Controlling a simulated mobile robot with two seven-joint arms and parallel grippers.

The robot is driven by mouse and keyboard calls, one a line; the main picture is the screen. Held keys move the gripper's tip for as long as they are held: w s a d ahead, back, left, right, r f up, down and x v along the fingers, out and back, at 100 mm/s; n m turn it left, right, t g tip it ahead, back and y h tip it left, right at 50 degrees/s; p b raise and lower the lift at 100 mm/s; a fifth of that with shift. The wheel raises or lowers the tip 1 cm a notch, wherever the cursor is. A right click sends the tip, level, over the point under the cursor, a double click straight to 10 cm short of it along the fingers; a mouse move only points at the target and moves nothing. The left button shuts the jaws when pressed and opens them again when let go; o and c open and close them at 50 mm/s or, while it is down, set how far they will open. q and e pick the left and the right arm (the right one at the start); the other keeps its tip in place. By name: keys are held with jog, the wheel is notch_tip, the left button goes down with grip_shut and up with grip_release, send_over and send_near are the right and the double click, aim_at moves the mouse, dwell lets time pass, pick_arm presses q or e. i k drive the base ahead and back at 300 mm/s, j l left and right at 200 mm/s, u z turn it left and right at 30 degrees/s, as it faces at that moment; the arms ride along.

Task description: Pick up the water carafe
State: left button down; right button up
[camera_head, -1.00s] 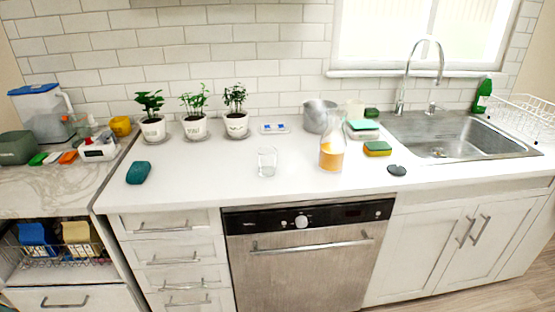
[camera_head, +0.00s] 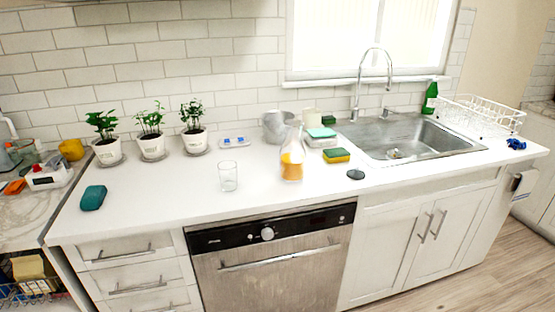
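A clear glass carafe (camera_head: 292,165) with orange liquid in its lower part stands upright on the white counter, above the right part of the dishwasher. At the left edge, a clear pitcher with a handle (camera_head: 9,127) is mostly cut off. I cannot tell which of the two is the water carafe. Neither of my grippers is in view.
An empty glass (camera_head: 228,176) stands left of the carafe. A yellow-green sponge (camera_head: 336,156), a dark round item (camera_head: 355,175) and a grey pot (camera_head: 276,127) are near it. The sink (camera_head: 410,140) lies right. The counter's front left is mostly clear.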

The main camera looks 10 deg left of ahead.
aim_at(293, 154)
jog(key=i+z, duration=0.2)
jog(key=z, duration=0.15)
jog(key=i+j+z, duration=0.15)
jog(key=z, duration=0.2)
